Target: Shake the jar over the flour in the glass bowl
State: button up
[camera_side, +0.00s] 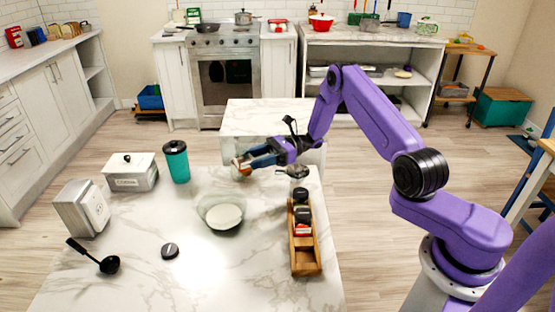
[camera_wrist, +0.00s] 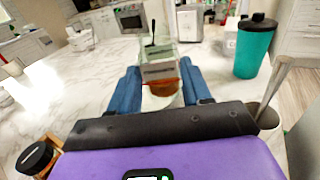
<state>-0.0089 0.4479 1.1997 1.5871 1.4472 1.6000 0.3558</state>
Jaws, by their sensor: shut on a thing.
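My gripper (camera_side: 250,162) is shut on a small clear jar (camera_side: 241,166) with orange-brown contents, held in the air. In the wrist view the jar (camera_wrist: 161,88) sits between my two blue fingers, with a pale label and the brown contents low in it. Its exact tilt is hard to tell. The glass bowl (camera_side: 207,220) stands on the marble table in front of and below the jar in the side view. White flour (camera_side: 225,216) lies in it. I cannot tell whether the jar is directly above the bowl.
A wooden rack (camera_side: 305,262) with black-lidded jars stands right of the bowl. A teal tumbler (camera_side: 176,161) and a white lidded box (camera_side: 132,172) are behind left.

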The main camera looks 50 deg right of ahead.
jog(key=w+a+f+n+g+h, duration=0.1)
jog(key=w+a+f+n+g, duration=0.1)
jog(key=w+a+n+g, duration=0.1)
jog(key=w+a+n, duration=0.1)
jog(key=w, duration=0.1)
jog(key=shift+w+a+f+n, duration=0.2)
jog(key=shift+w+a+n, duration=0.15)
jog(key=shift+w+n, duration=0.05)
dwell(0.7)
jog(key=shift+r, duration=0.1)
jog(key=n+t+h, duration=0.2)
jog(key=n, duration=0.1)
jog(key=n+t+h, duration=0.2)
jog(key=n+h, duration=0.1)
jog(key=s+f+n+t+h, duration=0.1)
jog(key=n+h, duration=0.1)
jog(key=n, duration=0.2)
jog(key=shift+a+t+h, duration=0.3)
jog(key=shift+a+t, duration=0.1)
dwell(0.5)
